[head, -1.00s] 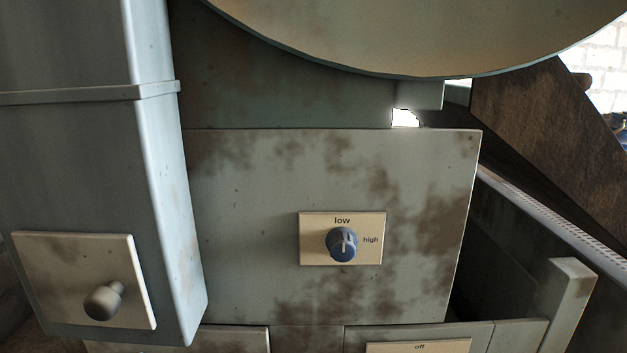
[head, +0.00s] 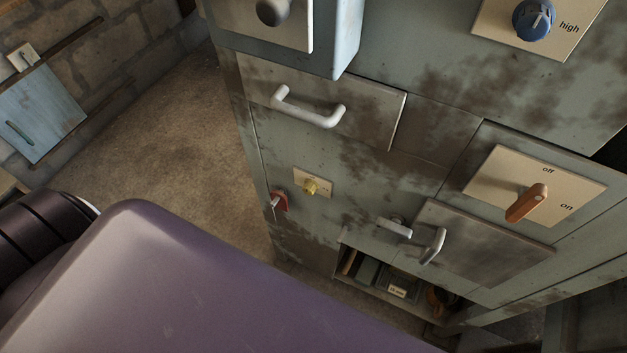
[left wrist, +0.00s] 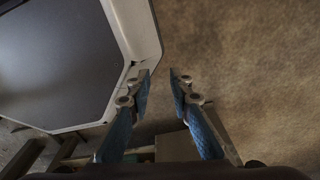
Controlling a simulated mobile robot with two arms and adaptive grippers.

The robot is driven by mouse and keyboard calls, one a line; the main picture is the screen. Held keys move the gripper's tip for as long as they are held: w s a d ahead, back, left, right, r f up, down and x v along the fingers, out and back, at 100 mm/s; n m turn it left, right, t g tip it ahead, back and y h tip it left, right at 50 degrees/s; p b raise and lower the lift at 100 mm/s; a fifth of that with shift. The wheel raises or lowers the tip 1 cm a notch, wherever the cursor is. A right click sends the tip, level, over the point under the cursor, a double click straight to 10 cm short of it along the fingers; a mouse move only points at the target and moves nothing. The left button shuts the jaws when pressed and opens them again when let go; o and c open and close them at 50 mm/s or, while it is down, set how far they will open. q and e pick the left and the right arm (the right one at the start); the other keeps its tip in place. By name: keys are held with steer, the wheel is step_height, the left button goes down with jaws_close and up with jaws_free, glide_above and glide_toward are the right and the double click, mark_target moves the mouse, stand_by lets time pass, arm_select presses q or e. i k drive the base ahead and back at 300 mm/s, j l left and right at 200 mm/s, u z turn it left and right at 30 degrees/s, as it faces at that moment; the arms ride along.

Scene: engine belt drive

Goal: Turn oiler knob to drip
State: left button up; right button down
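A small yellow knob (head: 311,188) sits on a cream plate (head: 323,180) low on the cabinet front in the head view. The plate's lettering is too small to read, so I cannot tell for sure that this is the oiler knob or where it points. My left gripper (left wrist: 160,76) shows only in the left wrist view. Its two blue-padded fingers are apart with bare floor between them, and it holds nothing. My right gripper is in neither view.
Near the yellow knob are a red key-like piece (head: 279,202), a white handle (head: 308,108) and a metal door (head: 480,240). An orange off/on lever (head: 527,203) and a blue knob (head: 534,18) are to the right. Open floor (head: 190,130) lies left of the cabinet (head: 430,130).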

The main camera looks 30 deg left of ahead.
mark_target(311, 186)
steer(key=u, duration=0.85)
